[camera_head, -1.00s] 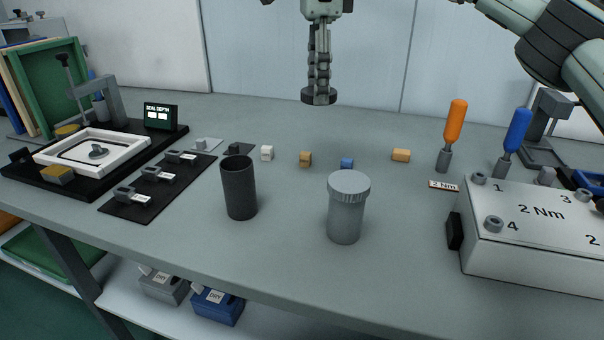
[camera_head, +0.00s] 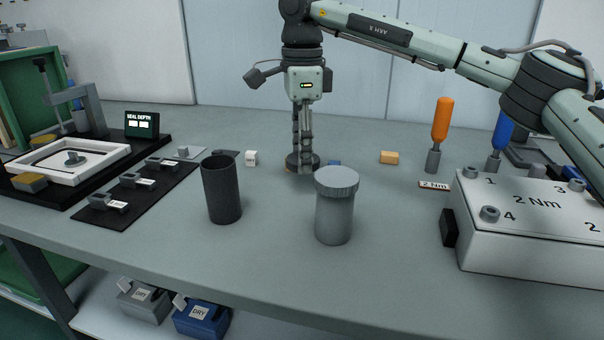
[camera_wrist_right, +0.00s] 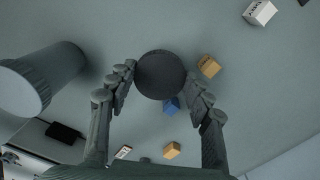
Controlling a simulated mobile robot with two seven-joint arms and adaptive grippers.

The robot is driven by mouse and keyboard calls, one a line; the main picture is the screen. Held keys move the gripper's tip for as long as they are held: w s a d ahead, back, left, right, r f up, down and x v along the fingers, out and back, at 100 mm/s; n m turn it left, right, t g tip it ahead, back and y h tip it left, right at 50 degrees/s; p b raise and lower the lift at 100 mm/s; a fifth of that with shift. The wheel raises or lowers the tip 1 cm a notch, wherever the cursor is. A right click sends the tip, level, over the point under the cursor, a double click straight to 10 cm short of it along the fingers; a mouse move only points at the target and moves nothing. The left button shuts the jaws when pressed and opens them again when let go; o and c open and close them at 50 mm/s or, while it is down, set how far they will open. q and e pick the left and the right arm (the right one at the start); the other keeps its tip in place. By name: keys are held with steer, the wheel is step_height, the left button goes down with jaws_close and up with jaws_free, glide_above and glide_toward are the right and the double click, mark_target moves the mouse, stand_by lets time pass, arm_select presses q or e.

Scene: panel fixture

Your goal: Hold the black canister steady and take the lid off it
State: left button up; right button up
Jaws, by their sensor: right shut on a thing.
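The black canister (camera_head: 222,192) stands upright on the table, its top open and dark inside. The lid, a flat black disc (camera_head: 291,161), is apart from it, to its right and further back. My right gripper (camera_head: 303,160) points down and is shut on this lid, low over the table; I cannot tell whether the lid touches the surface. In the right wrist view the round lid (camera_wrist_right: 160,75) sits between the two fingers. My left gripper is in neither view, and nothing holds the canister.
A grey canister with a ribbed lid (camera_head: 335,205) stands just in front of my right gripper. Blue (camera_wrist_right: 171,106) and tan (camera_wrist_right: 208,66) blocks lie close to the held lid. A white block (camera_head: 251,158) is left of it. A white box (camera_head: 535,255) stands at right.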

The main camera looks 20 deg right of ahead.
mark_target(303, 187)
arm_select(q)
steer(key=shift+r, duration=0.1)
arm_select(e)
step_height(303, 187, down, 4)
steer(key=shift+f, duration=0.15)
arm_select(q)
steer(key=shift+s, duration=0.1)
arm_select(e)
steer(key=shift+f, duration=0.1)
steer(key=shift+f, duration=0.15)
steer(key=o, duration=1)
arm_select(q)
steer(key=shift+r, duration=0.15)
